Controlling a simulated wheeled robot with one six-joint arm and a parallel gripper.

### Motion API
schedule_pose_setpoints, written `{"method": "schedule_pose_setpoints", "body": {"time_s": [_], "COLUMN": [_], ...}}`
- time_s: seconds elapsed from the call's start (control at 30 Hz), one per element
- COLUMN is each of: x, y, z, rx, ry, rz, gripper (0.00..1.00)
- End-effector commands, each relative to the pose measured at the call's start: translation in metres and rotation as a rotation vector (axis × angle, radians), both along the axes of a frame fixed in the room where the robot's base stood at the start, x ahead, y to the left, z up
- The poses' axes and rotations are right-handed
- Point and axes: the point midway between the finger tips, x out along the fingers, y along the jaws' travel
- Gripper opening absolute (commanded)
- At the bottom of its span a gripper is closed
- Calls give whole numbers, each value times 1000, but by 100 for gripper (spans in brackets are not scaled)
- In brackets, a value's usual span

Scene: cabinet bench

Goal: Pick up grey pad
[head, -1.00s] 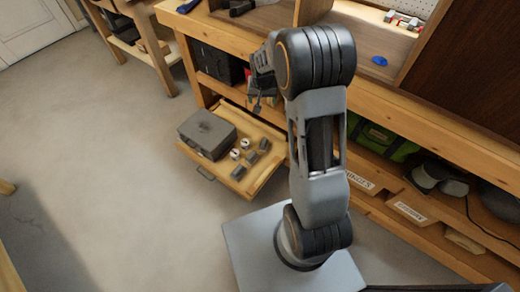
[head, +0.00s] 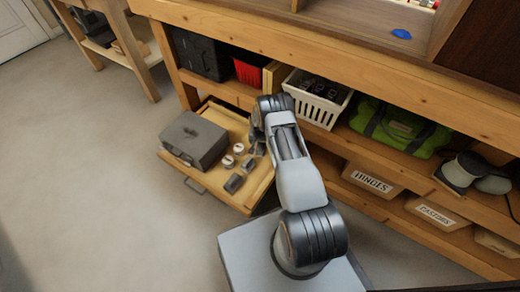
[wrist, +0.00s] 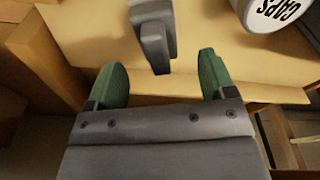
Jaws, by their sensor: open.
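Several grey pads lie in the open wooden drawer (head: 262,186); one pad (head: 234,183) is near its front and another grey pad (head: 248,164) is behind it. In the wrist view, a grey pad (wrist: 152,12) shows at the top, just ahead of and roughly between my gripper's green fingertips. In the head view my arm reaches down to the drawer's right side, and the fingers are hidden there. I cannot tell which pad of the head view is the one ahead of the fingers.
A grey metal case (head: 194,139) fills the drawer's left part. The workbench shelf above holds a white basket (head: 318,100) and a green bag (head: 400,127). Floor left of the drawer is clear.

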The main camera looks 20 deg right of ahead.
Motion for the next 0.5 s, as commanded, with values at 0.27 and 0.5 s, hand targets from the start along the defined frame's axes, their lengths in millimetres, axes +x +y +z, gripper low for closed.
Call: {"method": "schedule_pose_setpoints", "body": {"time_s": [0.27, 0.5], "x": [2, 5], "y": [-3, -8], "z": [-26, -54], "rx": [1, -1], "ry": [1, -1], "rz": [0, 0], "gripper": [77, 77]}}
